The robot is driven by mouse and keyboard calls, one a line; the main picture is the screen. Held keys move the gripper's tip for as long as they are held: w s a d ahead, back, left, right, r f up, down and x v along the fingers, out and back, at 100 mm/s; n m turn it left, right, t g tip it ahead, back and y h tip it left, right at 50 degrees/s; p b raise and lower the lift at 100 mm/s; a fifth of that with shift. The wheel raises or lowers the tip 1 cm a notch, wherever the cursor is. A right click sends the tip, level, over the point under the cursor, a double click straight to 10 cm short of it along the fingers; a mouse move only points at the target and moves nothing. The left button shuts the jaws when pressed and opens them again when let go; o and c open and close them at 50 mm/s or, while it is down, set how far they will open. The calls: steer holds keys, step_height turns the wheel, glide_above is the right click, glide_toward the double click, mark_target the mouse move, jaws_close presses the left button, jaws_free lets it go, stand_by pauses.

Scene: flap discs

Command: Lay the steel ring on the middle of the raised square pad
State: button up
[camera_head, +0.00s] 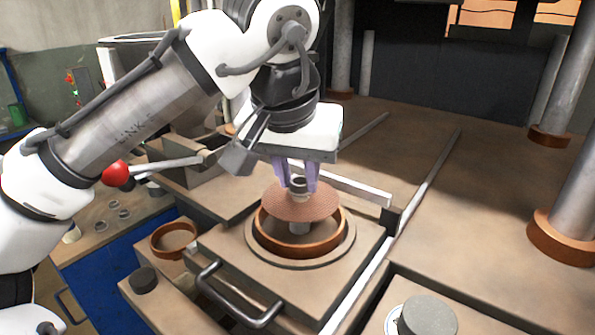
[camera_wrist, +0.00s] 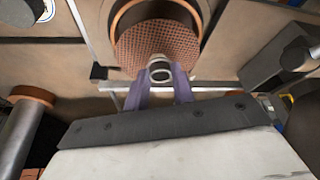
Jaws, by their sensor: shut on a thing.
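My gripper (camera_head: 298,180), with purple fingers, is shut on the small steel ring (camera_head: 298,188). The ring also shows between the fingertips in the wrist view (camera_wrist: 160,72). A brown mesh disc (camera_head: 313,205) lies directly beneath the ring, above the orange-brown round mould (camera_head: 341,228). A short light post (camera_head: 299,228) shows under the disc. Whether the ring touches the disc is not clear. The mould sits in a raised square block (camera_head: 235,254) with a handle; I cannot tell whether this is the square pad.
A metal handle (camera_head: 238,306) is at the block's front. A small brown ring (camera_head: 173,241) and a dark puck (camera_head: 143,279) lie to the left, a grey disc (camera_head: 428,315) at the lower right. A red-knobbed lever (camera_head: 165,165) stands near my arm. Columns rise at the right.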

steer(key=shift+f, duration=0.6)
stand_by(0.6)
steer(key=o, duration=1)
steer(key=shift+r+b, duration=0.1)
steer(key=shift+b, duration=0.2)
